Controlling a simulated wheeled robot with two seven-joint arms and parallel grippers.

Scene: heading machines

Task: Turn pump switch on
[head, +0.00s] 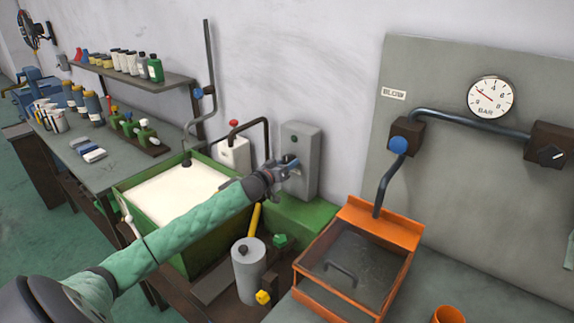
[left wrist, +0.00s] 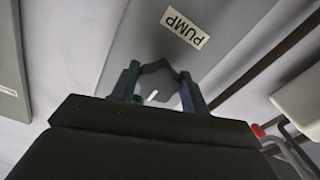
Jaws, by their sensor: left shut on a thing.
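The pump switch box (head: 301,135) is a tall grey box against the wall, in the middle of the head view. In the left wrist view its grey face (left wrist: 235,22) carries a label reading PUMP, which appears upside down. My left gripper (head: 289,164) reaches the front of this box. In the left wrist view its two fingers (left wrist: 158,92) are on either side of the grey pump switch knob (left wrist: 158,80), shut on it. A short white mark shows on the knob. The gripper hides part of the knob. My right gripper is in neither view.
A green tank (head: 150,226) of pale liquid stands left of the box, with a white unit (head: 235,155) and pipes behind it. A grey cylinder (head: 248,270) stands below my left forearm. An orange-framed bin (head: 378,226) and a gauge (head: 490,97) are to the right.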

